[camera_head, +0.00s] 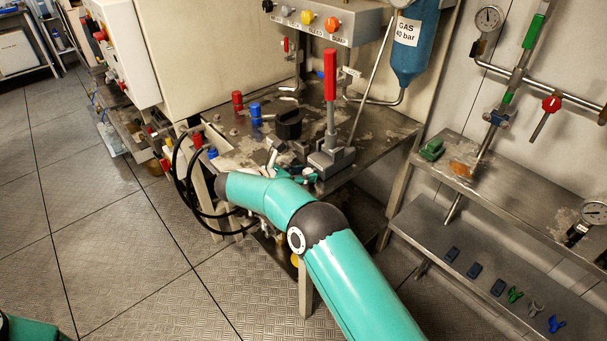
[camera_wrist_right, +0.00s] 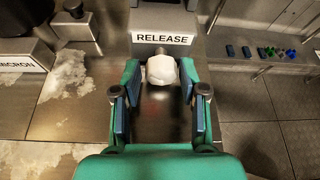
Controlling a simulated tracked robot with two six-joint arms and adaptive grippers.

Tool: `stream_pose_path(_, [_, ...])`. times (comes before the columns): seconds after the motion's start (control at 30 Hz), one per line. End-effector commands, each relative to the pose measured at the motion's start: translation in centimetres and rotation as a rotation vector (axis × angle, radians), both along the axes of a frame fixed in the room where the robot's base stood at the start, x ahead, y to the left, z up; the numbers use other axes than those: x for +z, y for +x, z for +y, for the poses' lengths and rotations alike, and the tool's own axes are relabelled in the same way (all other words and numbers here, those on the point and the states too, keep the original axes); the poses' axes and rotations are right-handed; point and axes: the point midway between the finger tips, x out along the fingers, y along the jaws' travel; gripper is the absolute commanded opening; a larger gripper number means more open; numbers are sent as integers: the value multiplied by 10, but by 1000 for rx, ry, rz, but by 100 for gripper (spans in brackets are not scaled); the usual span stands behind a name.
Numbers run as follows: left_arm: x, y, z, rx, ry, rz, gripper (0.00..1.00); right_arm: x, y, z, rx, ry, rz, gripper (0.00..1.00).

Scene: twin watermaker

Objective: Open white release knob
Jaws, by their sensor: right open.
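The white release knob (camera_wrist_right: 162,70) shows in the right wrist view, just below a white plate marked RELEASE (camera_wrist_right: 162,39) on a grey metal block. My right gripper (camera_wrist_right: 160,82) is open, with one teal finger on each side of the knob. The knob lies between the fingertips; I cannot tell whether either finger touches it. In the head view my right gripper (camera_head: 296,173) is small and partly hidden at the foot of the block (camera_head: 331,161) with the red lever (camera_head: 330,88). I cannot make out the knob there. My left gripper is not in view.
The metal bench (camera_head: 378,135) carries a red cap (camera_head: 237,100), a blue cap (camera_head: 256,113) and a black fitting (camera_head: 288,124) near the block. Black hoses (camera_head: 180,180) loop at its left. A shelf (camera_head: 470,235) with small clips stands at right. Open floor lies at left.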

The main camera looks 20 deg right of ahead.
Motion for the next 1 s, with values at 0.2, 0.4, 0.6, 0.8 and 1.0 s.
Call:
stream_pose_path(0.2, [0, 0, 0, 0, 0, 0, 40, 11, -7, 25, 4, 1, -1, 43])
stream_pose_path(0.4, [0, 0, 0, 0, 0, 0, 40, 25, -18, 62, 5, 1, -2, 43])
stream_pose_path(0.6, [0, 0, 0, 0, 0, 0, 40, 38, -27, 91, 3, 1, -1, 43])
stream_pose_path(0.8, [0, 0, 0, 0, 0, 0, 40, 43, -31, 103, 2, 0, -1, 43])
stream_pose_path(1.0, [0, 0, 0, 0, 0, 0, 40, 43, -31, 104, 1, 0, 1, 43])
